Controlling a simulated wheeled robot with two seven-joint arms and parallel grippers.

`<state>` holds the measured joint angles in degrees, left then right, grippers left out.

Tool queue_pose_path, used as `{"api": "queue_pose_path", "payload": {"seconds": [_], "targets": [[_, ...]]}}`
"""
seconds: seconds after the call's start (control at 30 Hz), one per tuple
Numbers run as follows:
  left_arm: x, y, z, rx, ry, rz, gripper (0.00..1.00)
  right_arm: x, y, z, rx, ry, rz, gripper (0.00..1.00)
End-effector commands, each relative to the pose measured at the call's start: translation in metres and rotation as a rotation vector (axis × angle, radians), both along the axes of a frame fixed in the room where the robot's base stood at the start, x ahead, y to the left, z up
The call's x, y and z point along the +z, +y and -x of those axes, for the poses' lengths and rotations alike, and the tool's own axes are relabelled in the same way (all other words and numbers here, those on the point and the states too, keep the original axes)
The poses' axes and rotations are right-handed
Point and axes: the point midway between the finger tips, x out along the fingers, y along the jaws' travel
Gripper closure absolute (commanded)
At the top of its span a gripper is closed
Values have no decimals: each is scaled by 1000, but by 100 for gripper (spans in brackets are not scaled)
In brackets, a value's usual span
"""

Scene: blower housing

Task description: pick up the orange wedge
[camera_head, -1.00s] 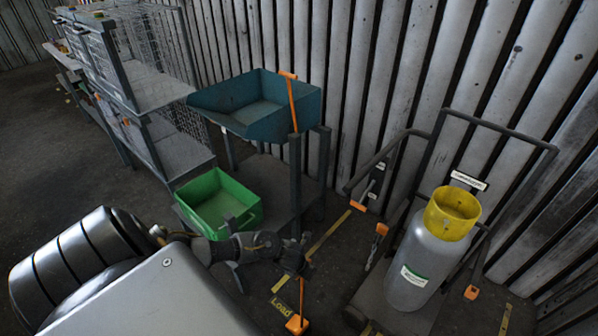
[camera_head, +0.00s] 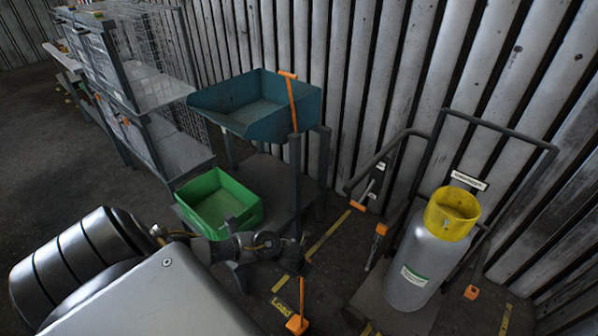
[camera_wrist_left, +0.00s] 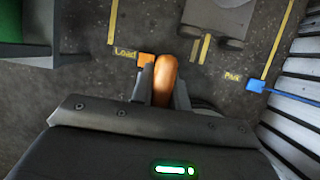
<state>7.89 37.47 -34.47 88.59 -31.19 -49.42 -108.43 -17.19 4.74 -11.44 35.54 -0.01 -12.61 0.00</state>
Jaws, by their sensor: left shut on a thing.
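The orange wedge (camera_head: 297,325) is on the floor beside the yellow "Load" marking, with a thin orange handle rising from it. In the left wrist view the wedge (camera_wrist_left: 146,60) shows beyond the fingers. My left gripper (camera_head: 302,266) is over the top of this handle. In the left wrist view my left gripper (camera_wrist_left: 162,92) is shut on the rounded orange handle (camera_wrist_left: 164,70), which stands between the two fingers. The top of the handle is hidden by the gripper in the head view. My right gripper is not in view.
A green bin (camera_head: 218,204) sits on the lower shelf beside my left arm, with a teal tray (camera_head: 258,100) above. A trolley carries a grey cylinder with a yellow collar (camera_head: 452,212) at right. Another orange wedge (camera_head: 357,206) lies near the wall.

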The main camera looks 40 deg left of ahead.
Motion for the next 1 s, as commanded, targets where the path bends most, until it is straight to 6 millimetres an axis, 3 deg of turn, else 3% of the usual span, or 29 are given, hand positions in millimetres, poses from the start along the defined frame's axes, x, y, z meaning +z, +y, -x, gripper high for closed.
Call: {"api": "queue_pose_path", "payload": {"seconds": [0.77, 1.0], "targets": [[2, 0, -1, 0, -2, 0, 100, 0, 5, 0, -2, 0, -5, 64], [14, 0, -1, 0, -2, 0, 100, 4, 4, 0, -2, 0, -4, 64]]}}
